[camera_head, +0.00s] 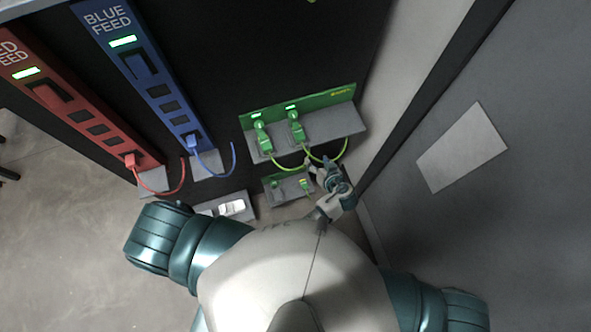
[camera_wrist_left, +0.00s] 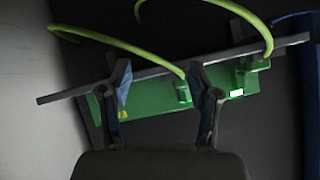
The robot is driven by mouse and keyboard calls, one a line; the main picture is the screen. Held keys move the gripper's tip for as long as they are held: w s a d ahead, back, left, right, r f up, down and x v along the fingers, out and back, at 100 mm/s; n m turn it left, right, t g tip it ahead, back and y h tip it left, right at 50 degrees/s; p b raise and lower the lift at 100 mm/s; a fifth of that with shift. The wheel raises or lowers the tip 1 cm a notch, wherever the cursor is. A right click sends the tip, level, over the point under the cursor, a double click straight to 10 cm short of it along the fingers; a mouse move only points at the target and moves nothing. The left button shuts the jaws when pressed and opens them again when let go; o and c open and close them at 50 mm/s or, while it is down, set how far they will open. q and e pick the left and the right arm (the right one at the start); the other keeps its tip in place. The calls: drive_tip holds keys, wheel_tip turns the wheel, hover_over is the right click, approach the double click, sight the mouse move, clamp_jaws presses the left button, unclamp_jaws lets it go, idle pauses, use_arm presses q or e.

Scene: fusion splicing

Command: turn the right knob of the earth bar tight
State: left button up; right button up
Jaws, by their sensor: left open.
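The earth bar appears to be the upper green bar (camera_head: 330,103) with a grey ledge. On it are a left green plug-like knob (camera_head: 262,138) and a right one (camera_head: 296,128), each with a yellow-green cable. My left gripper (camera_head: 321,163) is open and empty, below and a little right of the right knob, close to the cables. In the wrist view the gripper (camera_wrist_left: 158,66) has its fingers spread in front of the green bar (camera_wrist_left: 150,107). One green knob (camera_wrist_left: 183,92) shows beside its right finger, and another (camera_wrist_left: 246,72) farther right. Contact cannot be told. My right gripper is not visible.
A smaller green bar (camera_head: 272,185) sits below, beside my left gripper. Blue (camera_head: 140,70) and red (camera_head: 75,110) feed strips with plugged cables stand at left. A pale side wall (camera_head: 405,65) is close on the right. A grey tray (camera_head: 208,209) lies lower left.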

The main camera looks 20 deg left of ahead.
use_arm(q)
drive_tip(key=s+a+f+m+g+h, duration=0.1)
drive_tip(key=s+f, duration=0.3)
drive_tip(key=f, duration=0.4)
drive_tip(key=s+a+f+m+g+h+b, duration=0.1)
drive_tip(key=s+a+f+m+g+h, duration=0.1)
drive_tip(key=f, duration=0.7)
drive_tip(key=s+a+f+m+g+h, duration=0.1)
drive_tip(key=s+f+m, duration=0.2)
drive_tip(key=s+f, duration=0.3)
wheel_tip(320, 180, down, 2)
drive_tip(key=shift+s+a+f+h, duration=0.15)
drive_tip(key=shift+s+f+h, duration=0.1)
drive_tip(key=shift+s+h, duration=0.05)
drive_tip(key=s+a+f+g+h, duration=0.1)
drive_tip(key=s+a+f, duration=0.4)
drive_tip(key=s, duration=0.3)
drive_tip(key=s+a+f+g+h+b, duration=0.1)
drive_tip(key=s+a+f, duration=0.4)
drive_tip(key=s, duration=0.4)
drive_tip(key=s+a+f+g+b, duration=0.1)
drive_tip(key=s+a+f, duration=0.3)
drive_tip(key=s+f, duration=0.2)
drive_tip(key=s, duration=0.2)
drive_tip(key=shift+s+a+m+h, duration=0.4)
